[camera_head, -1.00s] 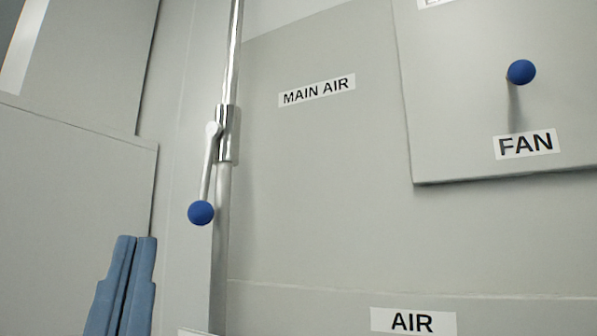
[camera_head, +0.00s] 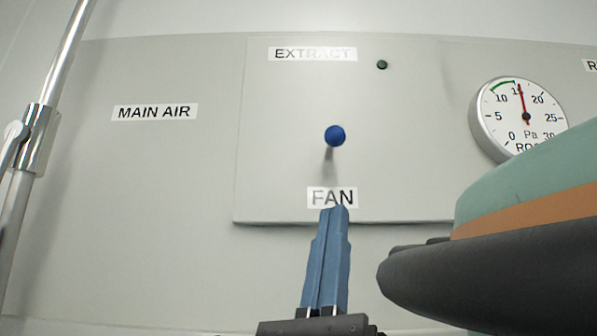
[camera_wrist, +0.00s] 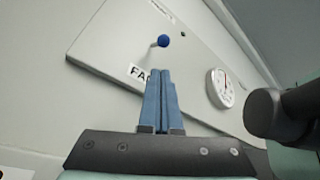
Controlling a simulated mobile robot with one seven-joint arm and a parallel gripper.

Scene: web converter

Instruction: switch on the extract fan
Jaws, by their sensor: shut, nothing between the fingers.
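The extract fan switch is a lever with a blue ball knob (camera_head: 335,136) on a grey panel (camera_head: 270,150) marked EXTRACT above and FAN (camera_head: 332,197) below. The knob also shows in the wrist view (camera_wrist: 163,41), with its stem running back to the panel. A small dark green lamp (camera_head: 382,65) sits at the panel's upper right and looks unlit. My gripper (camera_head: 334,210) has its blue fingers shut together and empty. In the head view its tips are below the knob, overlapping the FAN label's lower edge. In the wrist view the tips (camera_wrist: 160,72) appear below the knob, apart from it.
A round Pa gauge (camera_head: 520,117) is on the wall to the right, its needle near 15. A chrome pipe (camera_head: 62,75) with a valve lever (camera_head: 14,135) runs at the left. A MAIN AIR label (camera_head: 155,112) is on the wall between. The wall around the knob is clear.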

